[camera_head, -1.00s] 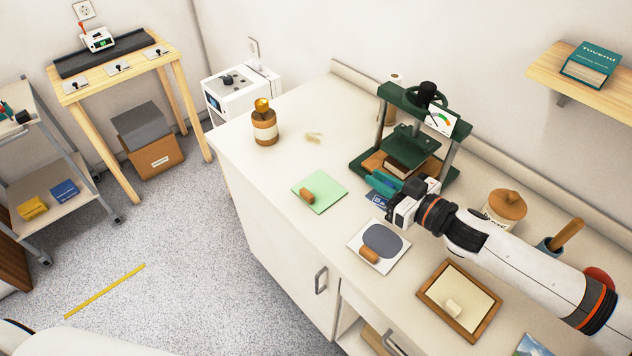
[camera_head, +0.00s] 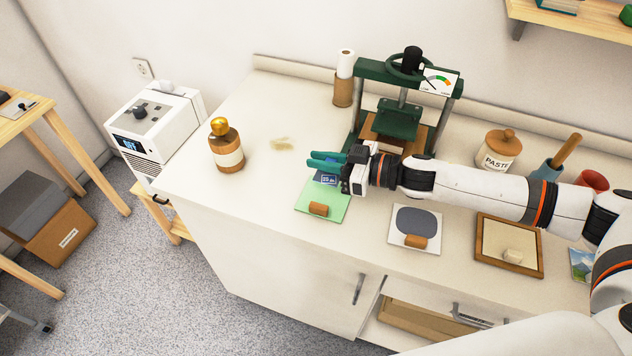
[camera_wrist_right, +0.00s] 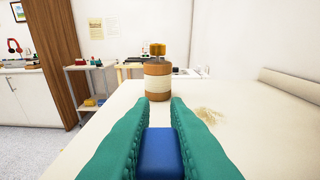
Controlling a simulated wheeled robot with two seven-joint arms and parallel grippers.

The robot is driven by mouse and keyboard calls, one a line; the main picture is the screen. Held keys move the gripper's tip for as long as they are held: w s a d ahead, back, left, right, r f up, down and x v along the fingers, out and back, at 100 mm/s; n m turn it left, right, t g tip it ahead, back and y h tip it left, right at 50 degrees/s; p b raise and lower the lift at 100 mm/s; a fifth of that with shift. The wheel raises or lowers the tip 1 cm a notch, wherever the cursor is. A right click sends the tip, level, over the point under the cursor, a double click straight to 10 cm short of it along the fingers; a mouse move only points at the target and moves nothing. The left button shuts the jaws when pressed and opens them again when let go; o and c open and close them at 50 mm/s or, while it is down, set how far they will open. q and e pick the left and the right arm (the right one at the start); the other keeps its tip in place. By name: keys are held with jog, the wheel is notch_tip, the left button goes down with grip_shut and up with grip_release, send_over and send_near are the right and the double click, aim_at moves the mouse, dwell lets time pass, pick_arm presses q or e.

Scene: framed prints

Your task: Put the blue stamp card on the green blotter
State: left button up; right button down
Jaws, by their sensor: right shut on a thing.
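My right gripper (camera_head: 322,161), with teal fingers, is shut on the blue stamp card (camera_head: 328,179). In the right wrist view the card (camera_wrist_right: 160,150) is a blue block between the two fingers. The green blotter (camera_head: 335,212) lies flat on the counter. The card overlaps the back part of the blotter in the head view; I cannot tell whether it touches it. A small brown roller-like piece (camera_head: 318,209) sits on the blotter's front part. My left gripper is not in view.
A green press (camera_head: 404,120) stands close behind my right gripper. A brown bottle (camera_head: 227,150) stands to the left, with free counter between. A white pad with a grey oval (camera_head: 415,220) and a framed tray (camera_head: 510,265) lie to the right.

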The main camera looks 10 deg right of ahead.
aim_at(321, 186)
jog(key=shift+f, duration=0.9)
notch_tip(321, 186, down, 3)
jog(key=shift+a+f, duration=0.1)
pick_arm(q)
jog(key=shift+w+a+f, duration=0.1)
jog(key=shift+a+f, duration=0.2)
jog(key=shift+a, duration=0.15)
pick_arm(e)
jog(key=shift+f, duration=0.25)
jog(key=shift+f+b, duration=0.15)
jog(key=shift+b, duration=0.15)
jog(key=c, duration=1.4)
grip_release()
